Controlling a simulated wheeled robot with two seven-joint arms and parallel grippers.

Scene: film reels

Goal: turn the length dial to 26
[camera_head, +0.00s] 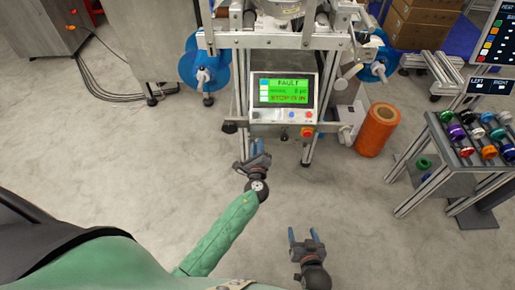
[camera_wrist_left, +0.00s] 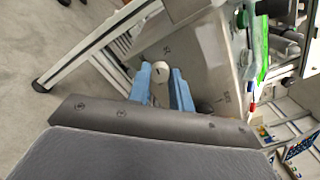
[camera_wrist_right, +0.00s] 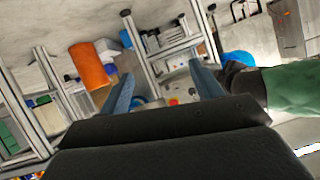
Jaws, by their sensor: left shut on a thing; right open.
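The length dial (camera_wrist_left: 161,70) is a pale round knob with a dark mark on a grey metal face. It shows in the left wrist view between the blue fingers of my left gripper (camera_wrist_left: 161,84), which is shut on it. In the head view my left gripper (camera_head: 253,148) is below and left of the control panel (camera_head: 284,116), and I cannot make out the dial there. The green screen (camera_head: 282,91) reads FAULT; its smaller lines are too small to read surely. My right gripper (camera_head: 303,236) is open and empty over the floor.
An orange roll (camera_head: 377,130) stands on the floor right of the machine. A rack (camera_head: 436,140) with several coloured spools is at the right. Blue discs (camera_head: 205,66) flank the machine frame. The floor around my right gripper is clear.

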